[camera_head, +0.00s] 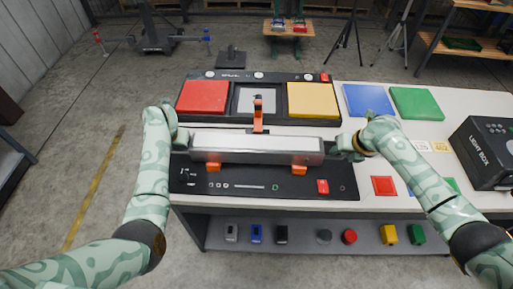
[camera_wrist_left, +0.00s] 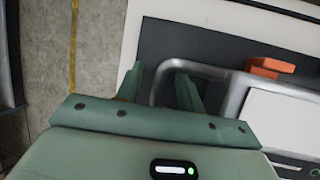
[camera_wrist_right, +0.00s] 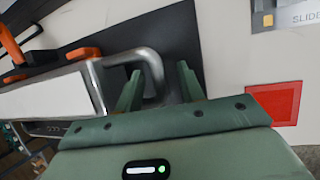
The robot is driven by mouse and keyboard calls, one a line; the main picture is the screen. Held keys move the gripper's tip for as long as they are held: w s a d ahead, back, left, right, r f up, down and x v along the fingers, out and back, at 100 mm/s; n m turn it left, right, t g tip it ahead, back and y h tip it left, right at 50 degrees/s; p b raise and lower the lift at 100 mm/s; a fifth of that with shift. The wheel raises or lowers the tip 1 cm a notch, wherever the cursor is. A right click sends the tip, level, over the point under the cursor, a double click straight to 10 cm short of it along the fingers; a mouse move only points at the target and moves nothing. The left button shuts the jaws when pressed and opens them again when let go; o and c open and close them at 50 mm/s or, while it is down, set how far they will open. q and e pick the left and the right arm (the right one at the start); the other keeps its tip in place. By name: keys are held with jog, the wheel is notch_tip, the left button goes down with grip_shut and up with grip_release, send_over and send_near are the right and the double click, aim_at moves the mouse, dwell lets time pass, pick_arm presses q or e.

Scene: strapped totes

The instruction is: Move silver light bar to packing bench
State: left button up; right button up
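The silver light bar (camera_head: 257,142) lies across a black panel with orange brackets (camera_head: 299,170) on the white-topped bench (camera_head: 350,88). It has a looped metal handle at each end. My left gripper (camera_head: 183,140) is at its left end; in the left wrist view the left handle (camera_wrist_left: 172,70) runs between the parted fingers (camera_wrist_left: 160,88). My right gripper (camera_head: 338,147) is at its right end; in the right wrist view the right handle (camera_wrist_right: 150,58) passes between the parted fingers (camera_wrist_right: 158,88). Both grippers look open around the handles. I cannot tell which surface is the packing bench.
An upright orange bracket (camera_head: 258,117) stands behind the bar. Red (camera_head: 203,97) and yellow (camera_head: 313,99) panels lie behind it. A black light box (camera_head: 485,152) stands at the right. A small wooden table (camera_head: 288,45) and tripods stand farther back. Floor at the left is clear.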

pick_arm(q)
jog(key=shift+f, duration=0.1)
pick_arm(e)
jog(key=shift+f, duration=0.1)
pick_arm(q)
grip_shut()
pick_arm(e)
grip_shut()
dwell(1.0)
